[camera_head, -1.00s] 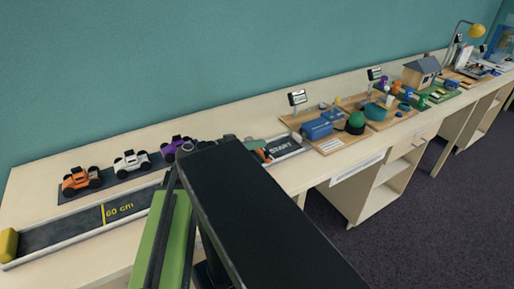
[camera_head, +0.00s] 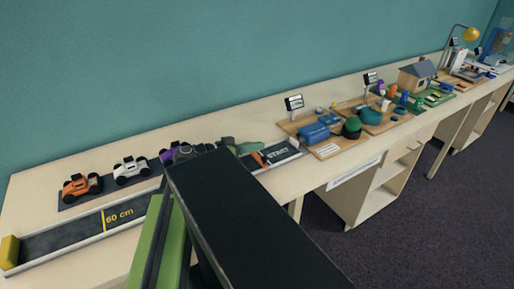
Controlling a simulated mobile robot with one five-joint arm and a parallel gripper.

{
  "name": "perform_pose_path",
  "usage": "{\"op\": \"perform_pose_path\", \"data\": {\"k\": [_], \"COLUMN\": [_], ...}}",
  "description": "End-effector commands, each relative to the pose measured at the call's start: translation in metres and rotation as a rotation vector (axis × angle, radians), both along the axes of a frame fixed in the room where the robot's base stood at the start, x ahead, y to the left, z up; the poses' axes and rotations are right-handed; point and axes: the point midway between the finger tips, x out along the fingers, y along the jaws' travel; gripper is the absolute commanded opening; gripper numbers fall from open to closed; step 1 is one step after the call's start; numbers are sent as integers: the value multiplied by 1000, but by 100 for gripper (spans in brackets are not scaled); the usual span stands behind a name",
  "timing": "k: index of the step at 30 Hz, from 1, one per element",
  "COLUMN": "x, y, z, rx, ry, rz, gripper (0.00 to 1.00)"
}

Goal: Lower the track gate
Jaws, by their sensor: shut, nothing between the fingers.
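The track is a long dark lane with pale side rails (camera_head: 70,236), running from a yellow end block (camera_head: 9,250) at the left to the START end (camera_head: 281,154). A small orange piece (camera_head: 261,160), which looks like the track gate, stands just left of the START lettering. Its exact tilt is too small to tell. My gripper (camera_head: 249,148) is greenish grey, shut and empty, just behind and above the orange piece. I cannot tell whether they touch. My dark arm link hides the middle of the track and part of my wrist.
Orange (camera_head: 82,186), white (camera_head: 131,169) and purple (camera_head: 172,154) toy cars stand on a dark strip behind the track. Display boards with a blue box (camera_head: 314,134) and a green dome (camera_head: 352,125) lie to the right, with a model house (camera_head: 415,75) farther along.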

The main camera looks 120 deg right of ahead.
Motion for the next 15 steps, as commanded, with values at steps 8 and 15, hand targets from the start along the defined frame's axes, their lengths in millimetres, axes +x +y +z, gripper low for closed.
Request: {"op": "perform_pose_path", "data": {"k": [8, 15], "x": [65, 100], "y": [-1, -4], "z": [26, 30], "rx": [0, 0], "ry": [0, -1], "rz": [7, 8], "gripper": [0, 0]}}
